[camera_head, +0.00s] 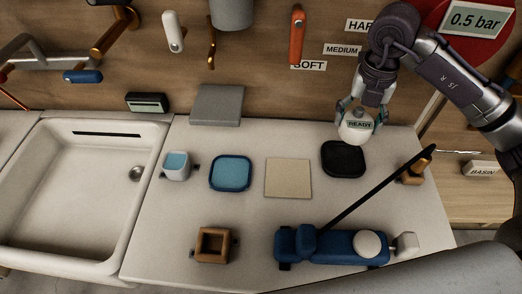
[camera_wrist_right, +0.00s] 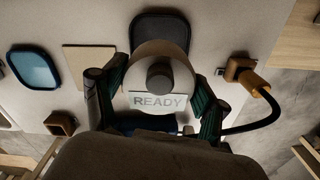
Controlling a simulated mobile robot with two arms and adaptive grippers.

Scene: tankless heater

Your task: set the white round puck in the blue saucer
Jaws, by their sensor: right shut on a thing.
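My right gripper (camera_head: 357,118) is shut on the white round puck (camera_head: 356,134), which bears a READY label. The puck is at the back right of the counter, close to the black saucer (camera_head: 344,160). In the right wrist view the puck (camera_wrist_right: 158,75) sits between both fingers, with a dark knob on top. The blue saucer (camera_head: 231,173) lies empty on the counter, well to the left of the puck. It also shows at the left of the wrist view (camera_wrist_right: 34,70). My left gripper is not in view.
A beige square pad (camera_head: 288,178) lies between the two saucers. A blue device (camera_head: 325,246) with a white disc and long black rod lies in front. A blue-topped white cup (camera_head: 177,165), wooden box (camera_head: 213,245) and sink (camera_head: 75,190) are left.

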